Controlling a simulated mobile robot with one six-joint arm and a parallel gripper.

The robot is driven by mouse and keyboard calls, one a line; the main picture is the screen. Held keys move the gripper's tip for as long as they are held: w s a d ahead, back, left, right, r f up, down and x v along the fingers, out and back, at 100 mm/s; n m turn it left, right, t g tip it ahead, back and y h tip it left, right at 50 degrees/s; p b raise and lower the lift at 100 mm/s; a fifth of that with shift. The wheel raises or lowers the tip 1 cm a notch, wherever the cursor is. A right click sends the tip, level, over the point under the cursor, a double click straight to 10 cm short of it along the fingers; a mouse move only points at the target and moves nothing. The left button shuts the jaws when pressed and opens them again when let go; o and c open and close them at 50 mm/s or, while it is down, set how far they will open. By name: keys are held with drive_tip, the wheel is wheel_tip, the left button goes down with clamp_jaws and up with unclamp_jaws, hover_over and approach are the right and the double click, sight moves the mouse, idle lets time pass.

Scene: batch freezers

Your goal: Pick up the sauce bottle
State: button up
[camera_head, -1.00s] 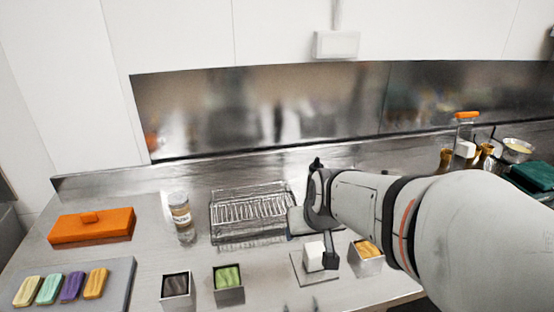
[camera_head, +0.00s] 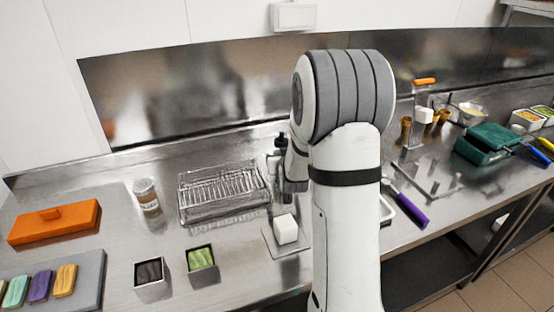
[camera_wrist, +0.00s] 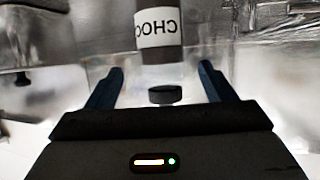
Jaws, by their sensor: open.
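The sauce bottle (camera_wrist: 160,10) shows in the wrist view at the top centre, dark with a white label whose letters look like "CHOC"; its upper end is cut off by the frame. A small dark disc (camera_wrist: 165,95) lies below it, nearer my gripper; I cannot tell whether it is part of the bottle. My gripper (camera_wrist: 161,70) is open, its two dark blue fingers spread to either side of the bottle's line, with the bottle ahead and not gripped.
A wire rack (camera_head: 222,190) and a labelled jar (camera_head: 147,195) stand left of my arm. A white block (camera_head: 286,229) and small square tubs (camera_head: 201,262) are in front. An orange lidded box (camera_head: 55,222) is far left; a green box (camera_head: 486,146) is right.

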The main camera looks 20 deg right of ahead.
sight(281, 132)
drive_tip(key=shift+f+p+x, duration=0.15)
drive_tip(key=shift+p+x, duration=0.3)
drive_tip(key=shift+x, duration=0.85)
drive_tip(key=shift+f+p+x, duration=0.15)
drive_tip(key=shift+p+x, duration=0.3)
drive_tip(key=shift+x, duration=0.85)
drive_tip(key=shift+s+a, duration=0.1)
drive_tip(key=shift+a, duration=0.1)
drive_tip(key=shift+c, duration=0.5)
drive_tip(key=c, duration=1)
drive_tip(key=shift+o, duration=0.2)
wheel_tip(281, 132, up, 10)
drive_tip(key=shift+r+b, duration=0.1)
drive_tip(key=shift+b, duration=0.7)
